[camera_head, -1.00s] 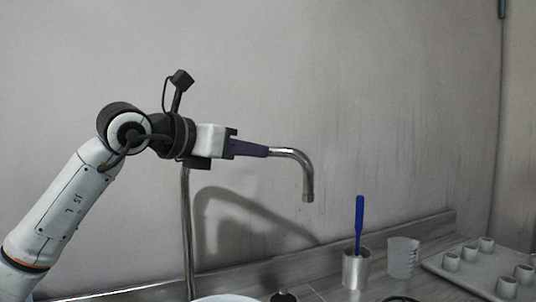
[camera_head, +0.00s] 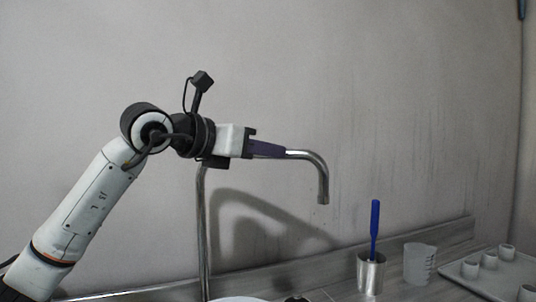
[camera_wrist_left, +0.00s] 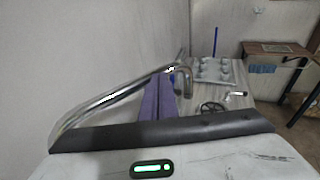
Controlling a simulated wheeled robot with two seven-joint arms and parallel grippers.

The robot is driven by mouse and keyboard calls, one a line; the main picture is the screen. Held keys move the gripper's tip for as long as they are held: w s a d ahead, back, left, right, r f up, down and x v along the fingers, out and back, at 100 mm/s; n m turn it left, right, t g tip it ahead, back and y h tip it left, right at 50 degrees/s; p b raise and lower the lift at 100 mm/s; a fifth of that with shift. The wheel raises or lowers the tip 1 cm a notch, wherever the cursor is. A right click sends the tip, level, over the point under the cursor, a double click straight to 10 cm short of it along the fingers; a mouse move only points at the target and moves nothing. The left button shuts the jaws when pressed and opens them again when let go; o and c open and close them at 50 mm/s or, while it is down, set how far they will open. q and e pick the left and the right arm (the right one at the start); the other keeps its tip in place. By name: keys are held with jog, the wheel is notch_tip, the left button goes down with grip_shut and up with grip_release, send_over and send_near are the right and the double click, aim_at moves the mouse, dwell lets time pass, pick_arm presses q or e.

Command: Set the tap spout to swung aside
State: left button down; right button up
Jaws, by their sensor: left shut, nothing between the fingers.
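The tap is a chrome pipe; its upright (camera_head: 203,225) rises in front of the wall in the head view, and its spout (camera_head: 322,180) reaches right, with the end bent down. My left gripper (camera_head: 283,153) is level with the spout's horizontal part and hides much of it. Its purple fingers are shut with nothing between them. In the wrist view the spout (camera_wrist_left: 110,101) runs beside the left gripper's purple fingers (camera_wrist_left: 160,85), its bent end past their tips. I cannot tell whether the fingers touch the pipe. My right gripper is not in view.
On the counter right of the tap stand a metal cup (camera_head: 371,275) with a blue-handled tool (camera_head: 375,225), a clear measuring jug (camera_head: 418,264) and a tray (camera_head: 465,283) with several small white cups. The wall is close behind the tap. Space above the spout is clear.

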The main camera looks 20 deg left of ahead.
pick_arm(q)
jog(key=s+d+r+b, duration=0.1)
jog(key=s+r+b, duration=0.1)
jog(key=s, duration=1.1)
jog(key=shift+r, duration=0.2)
jog(key=shift+s+d, duration=0.1)
